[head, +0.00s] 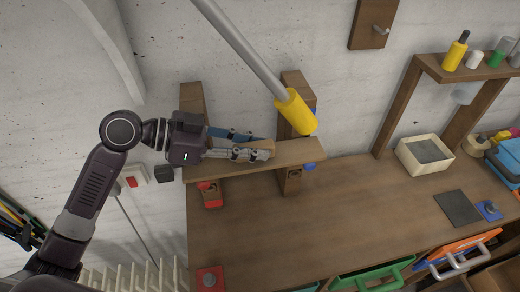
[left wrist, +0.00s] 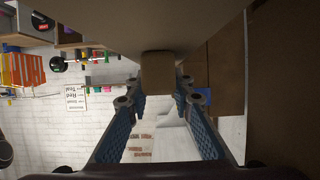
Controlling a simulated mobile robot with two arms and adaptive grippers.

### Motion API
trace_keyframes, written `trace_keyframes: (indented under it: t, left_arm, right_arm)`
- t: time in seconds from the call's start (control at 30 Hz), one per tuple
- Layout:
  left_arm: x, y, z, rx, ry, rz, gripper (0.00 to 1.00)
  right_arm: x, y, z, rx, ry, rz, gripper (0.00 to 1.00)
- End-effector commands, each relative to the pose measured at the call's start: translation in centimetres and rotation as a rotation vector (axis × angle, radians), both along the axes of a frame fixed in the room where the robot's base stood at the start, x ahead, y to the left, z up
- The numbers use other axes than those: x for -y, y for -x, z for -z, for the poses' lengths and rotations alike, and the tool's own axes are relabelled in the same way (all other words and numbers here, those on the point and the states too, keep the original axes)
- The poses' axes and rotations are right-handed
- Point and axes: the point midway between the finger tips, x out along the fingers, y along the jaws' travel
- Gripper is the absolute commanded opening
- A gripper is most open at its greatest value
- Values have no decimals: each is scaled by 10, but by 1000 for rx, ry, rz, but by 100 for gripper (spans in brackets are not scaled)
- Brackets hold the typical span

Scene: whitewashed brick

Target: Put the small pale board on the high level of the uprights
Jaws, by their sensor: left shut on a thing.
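The board (head: 228,168), a flat wooden plank, lies across in front of the two uprights. My left gripper (head: 266,150) comes in from the left and is shut on a small block (left wrist: 157,66) on the board's face. The left upright (head: 192,97) and the right upright (head: 291,84) stand against the wall, partly hidden by the board and my arm. A red bracket (head: 211,194) shows below the board's left part. Blue bits show beside the right upright. I cannot tell whether the board touches a bracket. My right gripper is not in view.
A grey pole (head: 243,50) with a yellow end (head: 296,112) slants down close above the board and right upright. The workbench (head: 335,210) is mostly clear in the middle. A pale box (head: 425,154) and a shelf (head: 475,72) with bottles stand to the right.

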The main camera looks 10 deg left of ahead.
Motion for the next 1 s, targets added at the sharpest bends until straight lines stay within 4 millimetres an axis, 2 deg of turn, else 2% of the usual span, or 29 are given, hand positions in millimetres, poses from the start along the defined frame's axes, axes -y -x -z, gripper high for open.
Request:
trace_keyframes:
  t: [0.2, 0.23, 0.37, 0.73, 0.87, 1.0]
  left_arm:
    - [-2, 1, 2, -3, -3, 1, 0]
    - [-2, 1, 2, -5, -5, 1, 24]
    - [-2, 1, 2, -3, -4, 1, 39]
    - [-7, 2, 1, -1, -4, -1, 39]
    - [-24, 9, -4, 0, -6, -2, 39]
    - [-50, 20, -14, 0, -9, -2, 39]
  right_arm:
    - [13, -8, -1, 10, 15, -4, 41]
    - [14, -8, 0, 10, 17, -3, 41]
    - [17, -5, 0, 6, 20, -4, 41]
    - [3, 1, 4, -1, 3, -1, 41]
    - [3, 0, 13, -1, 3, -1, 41]
    - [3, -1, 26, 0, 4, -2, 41]
